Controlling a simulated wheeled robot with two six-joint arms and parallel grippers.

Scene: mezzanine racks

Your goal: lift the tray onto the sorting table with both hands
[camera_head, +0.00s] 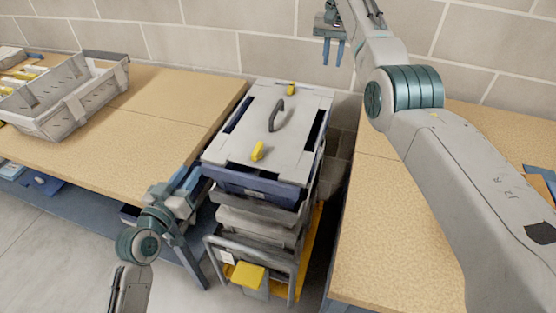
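A stack of cases (262,215) stands between two wooden-topped tables. Its top piece has a light grey lid (240,130) with a dark handle and two yellow latches, above a dark blue body (250,182). I cannot tell for certain which piece is the tray. My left gripper (188,180) is beside the left side of the stack, near the left table's edge; its fingers are hard to make out, and contact is unclear. My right gripper (333,52) is raised beyond the stack's far right corner, against the wall, with its two blue fingers apart and nothing between them.
The left table (150,130) has a grey open crate (75,118) at its far left, with several yellow items behind it. The right table (385,235) is mostly clear, partly hidden by my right arm. A brick wall closes the back. The gap around the stack is narrow.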

